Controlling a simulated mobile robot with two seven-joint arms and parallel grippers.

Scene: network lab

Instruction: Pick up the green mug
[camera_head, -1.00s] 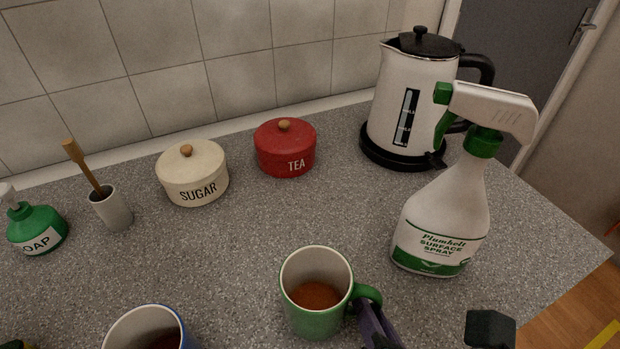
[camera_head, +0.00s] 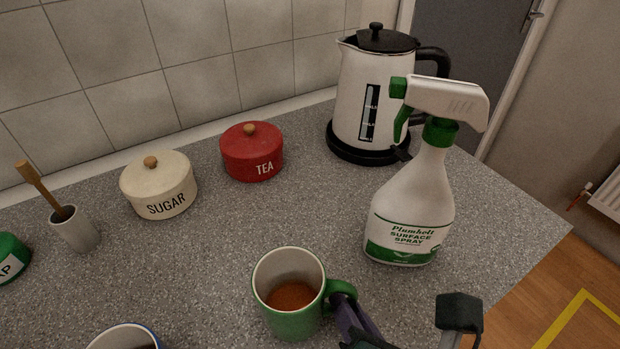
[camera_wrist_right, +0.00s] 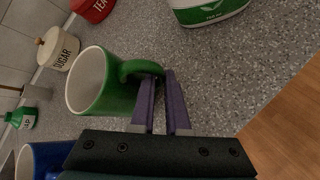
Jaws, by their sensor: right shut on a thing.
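The green mug (camera_head: 294,322) stands upright at the bottom middle of the head view, white inside with something brown in it. Its green handle (camera_head: 341,290) points right. My right gripper (camera_head: 345,302) comes in from the lower right, its purple fingers at the handle. In the right wrist view the green mug (camera_wrist_right: 121,88) looks tilted by the camera's angle, and the fingertips of my right gripper (camera_wrist_right: 161,76) are shut on the end of its handle. I cannot tell whether the mug's base touches the counter. My left gripper is not in view.
A blue mug (camera_head: 125,337) is left of the green one, cut off. A spray bottle (camera_head: 410,205) stands to the right, with a kettle (camera_head: 352,105) behind. The red tea pot (camera_head: 252,158) and cream sugar pot (camera_head: 158,190) stand farther back. The counter (camera_head: 225,225) between is clear.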

